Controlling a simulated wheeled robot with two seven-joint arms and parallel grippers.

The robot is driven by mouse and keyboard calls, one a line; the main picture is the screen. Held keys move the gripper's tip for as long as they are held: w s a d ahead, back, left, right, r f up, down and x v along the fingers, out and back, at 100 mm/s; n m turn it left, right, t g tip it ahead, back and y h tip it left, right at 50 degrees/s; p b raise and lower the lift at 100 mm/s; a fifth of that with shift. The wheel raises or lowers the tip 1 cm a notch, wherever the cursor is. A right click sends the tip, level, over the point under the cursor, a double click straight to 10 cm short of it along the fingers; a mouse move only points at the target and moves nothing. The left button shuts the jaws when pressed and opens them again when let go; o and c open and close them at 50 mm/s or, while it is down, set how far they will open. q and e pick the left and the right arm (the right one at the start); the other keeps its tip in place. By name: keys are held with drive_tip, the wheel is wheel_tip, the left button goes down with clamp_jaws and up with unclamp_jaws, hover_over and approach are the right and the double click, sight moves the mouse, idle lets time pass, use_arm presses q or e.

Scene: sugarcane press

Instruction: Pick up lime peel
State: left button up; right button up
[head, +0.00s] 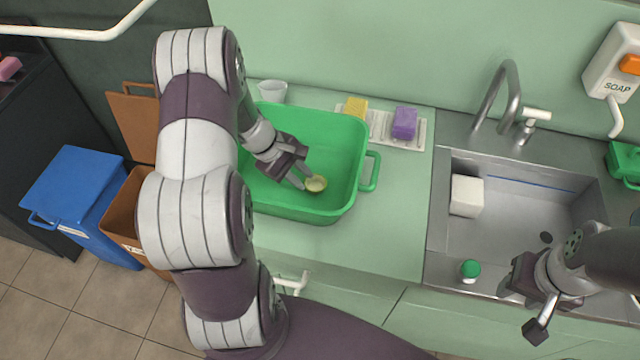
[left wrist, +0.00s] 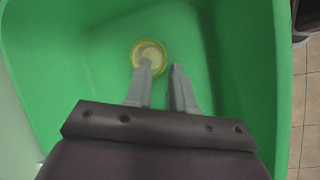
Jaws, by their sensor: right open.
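The lime peel (head: 316,184) is a small pale yellow-green cup lying in the green tub (head: 345,205) on the counter. It also shows in the left wrist view (left wrist: 151,50), with its round hollow side facing up. My left gripper (head: 302,182) reaches down into the tub at the peel's left edge. In the left wrist view its fingers (left wrist: 161,68) are apart. One fingertip overlaps the peel and the other is just right of it; contact cannot be told. My right gripper (head: 522,312) is open and empty at the sink's front edge.
A white cup (head: 272,91) stands behind the tub. Yellow (head: 355,108) and purple (head: 404,123) sponges lie on a white rack. The sink (head: 520,220) holds a white block (head: 467,195). A green-capped bottle (head: 470,270) is at its front. Blue (head: 80,195) and brown bins stand left.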

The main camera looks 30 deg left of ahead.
sight(307, 185)
use_arm(q)
drive_tip(key=f, duration=0.4)
drive_tip(key=shift+w+d, duration=0.2)
drive_tip(key=shift+w, duration=0.05)
drive_tip(key=shift+w+d+f, duration=0.1)
drive_tip(key=shift+d, duration=0.3)
drive_tip(key=shift+c, duration=0.6)
drive_tip(key=shift+a, duration=0.2)
clamp_jaws()
